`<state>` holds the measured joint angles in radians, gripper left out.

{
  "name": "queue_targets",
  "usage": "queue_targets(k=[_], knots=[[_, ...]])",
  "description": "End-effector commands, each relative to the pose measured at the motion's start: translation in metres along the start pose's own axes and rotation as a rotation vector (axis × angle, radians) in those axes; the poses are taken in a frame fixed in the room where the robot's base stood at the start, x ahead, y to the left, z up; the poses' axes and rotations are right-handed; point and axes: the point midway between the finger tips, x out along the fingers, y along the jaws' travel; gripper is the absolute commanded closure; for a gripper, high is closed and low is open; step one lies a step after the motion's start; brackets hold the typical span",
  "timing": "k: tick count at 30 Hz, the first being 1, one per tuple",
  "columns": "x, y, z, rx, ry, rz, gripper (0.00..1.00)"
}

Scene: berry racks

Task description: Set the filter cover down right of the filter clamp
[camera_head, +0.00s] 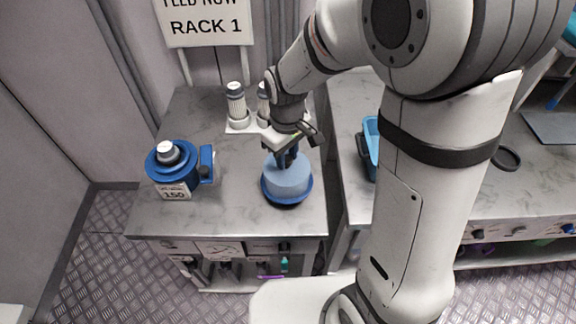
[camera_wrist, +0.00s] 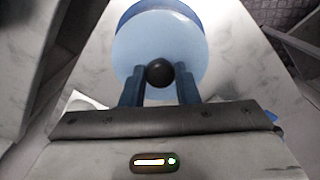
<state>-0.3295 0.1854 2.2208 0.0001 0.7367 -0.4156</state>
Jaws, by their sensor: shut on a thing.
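The filter cover (camera_head: 287,183) is a light-blue dome with a darker blue rim and a black knob. My gripper (camera_head: 288,156) is above it, with its blue fingers shut on the knob, which shows between them in the wrist view (camera_wrist: 160,73). The cover is upright over the front right of the left worktop, with a dark shadow under its rim; whether it touches the top I cannot tell. The blue device that looks like the filter clamp (camera_head: 165,170) stands to the left, with a white-grey cap on top, a "150" label and a blue side block.
Two white filter cartridges (camera_head: 237,103) stand on a white base at the back, the right one partly hidden by my arm. Bare worktop (camera_head: 228,185) lies between clamp and cover. A blue bin (camera_head: 371,140) sits on the right-hand bench, across a gap.

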Motion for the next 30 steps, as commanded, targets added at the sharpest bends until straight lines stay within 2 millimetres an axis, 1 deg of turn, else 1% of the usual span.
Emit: queue_targets(k=[9,21,22,30], knots=[[0.038,0.0,0.0,-0.001,-0.002,-0.001,1.0],[0.045,-0.001,-0.001,-0.003,0.002,0.001,1.0],[0.045,-0.001,-0.001,-0.003,0.001,0.001,0.71],[0.043,-0.001,-0.001,-0.004,0.001,0.001,0.5]])
